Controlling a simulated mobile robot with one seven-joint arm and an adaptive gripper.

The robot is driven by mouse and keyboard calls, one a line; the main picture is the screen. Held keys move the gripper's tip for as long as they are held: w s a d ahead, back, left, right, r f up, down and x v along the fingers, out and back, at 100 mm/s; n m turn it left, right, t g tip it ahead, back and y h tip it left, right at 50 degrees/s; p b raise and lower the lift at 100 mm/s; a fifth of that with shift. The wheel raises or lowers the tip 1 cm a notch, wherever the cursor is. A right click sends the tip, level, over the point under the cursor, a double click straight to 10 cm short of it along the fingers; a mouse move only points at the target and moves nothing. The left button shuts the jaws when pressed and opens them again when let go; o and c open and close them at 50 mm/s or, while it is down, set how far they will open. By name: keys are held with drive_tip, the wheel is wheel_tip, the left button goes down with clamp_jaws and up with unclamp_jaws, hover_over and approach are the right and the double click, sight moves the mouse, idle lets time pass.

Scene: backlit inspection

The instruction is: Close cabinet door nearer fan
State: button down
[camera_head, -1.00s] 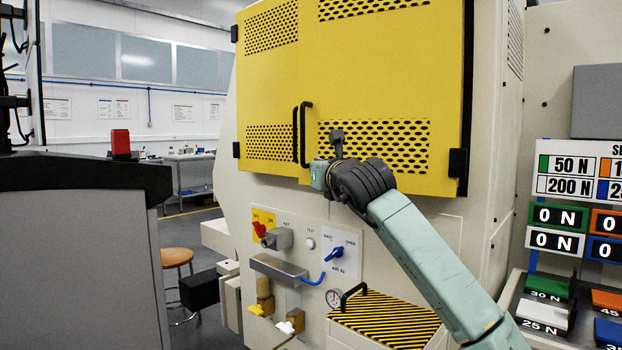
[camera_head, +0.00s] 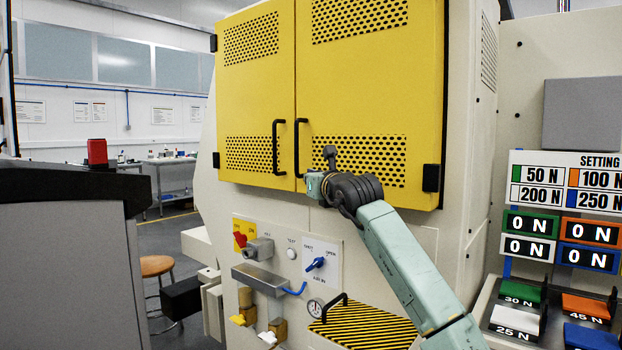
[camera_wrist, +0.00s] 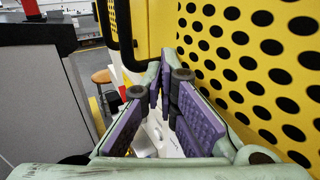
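The yellow cabinet has two perforated doors, a narrower left door (camera_head: 258,100) and a wider right door (camera_head: 365,100). Both look flush or nearly flush, with a thin seam between them. Each has a black vertical handle by the seam, the left handle (camera_head: 276,147) and the right handle (camera_head: 298,148). My gripper (camera_head: 326,158) is in front of the lower right door, just right of its handle. The wrist view shows my gripper (camera_wrist: 162,85) with purple-padded fingers apart and nothing between them, alongside the yellow door (camera_wrist: 245,70). I cannot tell whether it touches the door. No fan is identifiable.
Below the doors is a control panel (camera_head: 291,240) with knobs, and a striped black-and-yellow cover (camera_head: 370,325). A grey cabinet (camera_head: 70,260) with a red block (camera_head: 97,151) stands left. A stool (camera_head: 156,266) is behind. Force-setting displays (camera_head: 560,240) are at right.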

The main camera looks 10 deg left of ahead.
drive_tip(key=shift+s+a+r, duration=0.1)
drive_tip(key=shift+a+r, duration=0.1)
drive_tip(key=shift+a, duration=0.05)
